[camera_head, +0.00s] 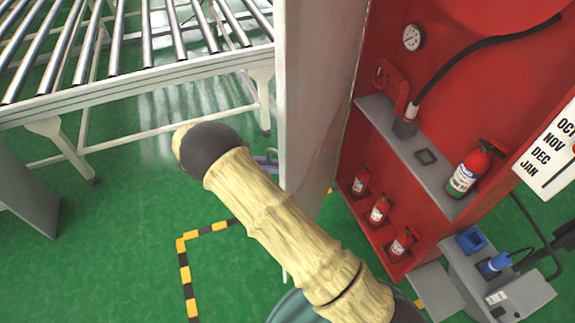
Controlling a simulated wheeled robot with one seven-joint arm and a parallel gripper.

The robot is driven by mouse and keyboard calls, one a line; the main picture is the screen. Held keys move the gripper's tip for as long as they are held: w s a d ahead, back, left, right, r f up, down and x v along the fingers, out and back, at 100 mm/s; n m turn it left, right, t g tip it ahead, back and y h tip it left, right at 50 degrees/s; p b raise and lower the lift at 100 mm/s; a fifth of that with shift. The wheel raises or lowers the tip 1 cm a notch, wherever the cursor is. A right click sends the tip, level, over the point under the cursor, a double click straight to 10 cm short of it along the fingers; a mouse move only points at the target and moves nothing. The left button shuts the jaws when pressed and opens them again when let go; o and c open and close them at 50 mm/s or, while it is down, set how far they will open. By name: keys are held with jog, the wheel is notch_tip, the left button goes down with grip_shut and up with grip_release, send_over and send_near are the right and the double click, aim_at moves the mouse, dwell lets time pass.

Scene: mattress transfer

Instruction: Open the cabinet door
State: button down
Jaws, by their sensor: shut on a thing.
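The cabinet door (319,75) is a pale grey panel, seen at a steep angle in the head view. It stands swung out from the red cabinet (463,104), whose inside shows on the right. My gripper (266,160) is at the door's left edge, shut on the door. Only a small purplish-grey part of it shows past my beige arm. The fingertips and the exact place of the grip are hidden.
Small red fire extinguishers (379,209) stand in the cabinet, and a larger extinguisher (470,170) is on its grey shelf (440,188). A roller conveyor (150,45) is at the upper left. Green floor (120,230) with yellow-black tape (187,270) lies clear at the lower left.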

jog(key=shift+w+a, duration=0.55)
jog(key=shift+a, duration=0.2)
jog(key=c, duration=1.6)
grip_release()
jog(key=shift+c, duration=0.2)
jog(key=shift+w, duration=0.1)
